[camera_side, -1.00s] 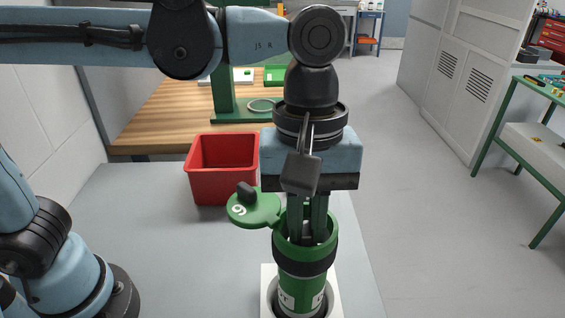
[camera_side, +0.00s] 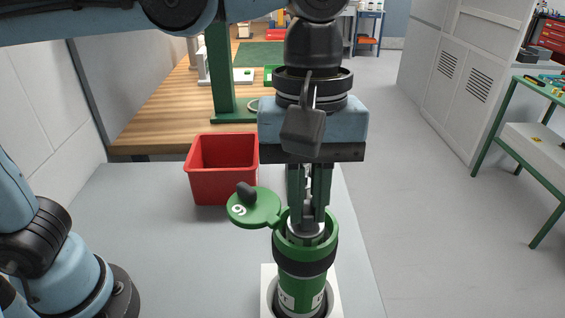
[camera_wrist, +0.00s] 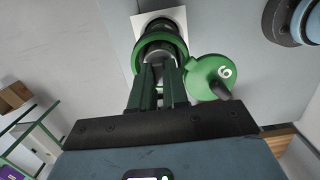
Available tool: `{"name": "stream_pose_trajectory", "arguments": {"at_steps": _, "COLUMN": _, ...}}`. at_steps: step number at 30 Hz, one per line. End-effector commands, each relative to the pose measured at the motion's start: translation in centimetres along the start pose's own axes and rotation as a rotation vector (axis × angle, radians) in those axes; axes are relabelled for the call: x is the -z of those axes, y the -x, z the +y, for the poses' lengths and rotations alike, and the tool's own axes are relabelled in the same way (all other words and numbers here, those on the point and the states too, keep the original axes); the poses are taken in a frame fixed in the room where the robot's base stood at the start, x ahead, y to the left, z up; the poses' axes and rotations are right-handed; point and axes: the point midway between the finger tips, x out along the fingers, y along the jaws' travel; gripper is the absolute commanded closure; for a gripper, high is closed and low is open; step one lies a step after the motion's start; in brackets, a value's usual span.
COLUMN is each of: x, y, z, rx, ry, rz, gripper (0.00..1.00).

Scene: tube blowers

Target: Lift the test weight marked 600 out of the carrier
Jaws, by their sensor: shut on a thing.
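The green carrier (camera_side: 303,264) with a black band stands upright in a white holder. Its round green lid (camera_side: 254,209), marked with one digit that reads as 9 or 6, is swung open to the left. My gripper (camera_side: 307,218) points straight down, its fingertips at the carrier's mouth. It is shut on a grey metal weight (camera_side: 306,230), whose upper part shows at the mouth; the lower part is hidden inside. No 600 mark is readable.
A red open bin (camera_side: 222,172) stands on the grey table behind and left of the carrier. The white holder (camera_side: 268,285) surrounds the carrier's base. The table (camera_side: 150,225) is clear on the left; its right edge is close to the carrier.

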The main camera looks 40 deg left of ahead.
Motion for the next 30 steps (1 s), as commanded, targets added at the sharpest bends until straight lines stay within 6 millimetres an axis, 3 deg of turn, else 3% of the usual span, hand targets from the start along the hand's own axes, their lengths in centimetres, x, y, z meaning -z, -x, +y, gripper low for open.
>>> {"name": "stream_pose_trajectory", "arguments": {"at_steps": 24, "x": -1.5, "y": 11.8, "z": 0.0, "rx": 0.002, "ry": 0.001, "rz": 0.001, "gripper": 1.00}}
{"name": "stream_pose_trajectory", "arguments": {"at_steps": 30, "x": -1.7, "y": 13.6, "z": 0.1, "rx": 0.002, "ry": 0.001, "rz": 0.001, "gripper": 1.00}}
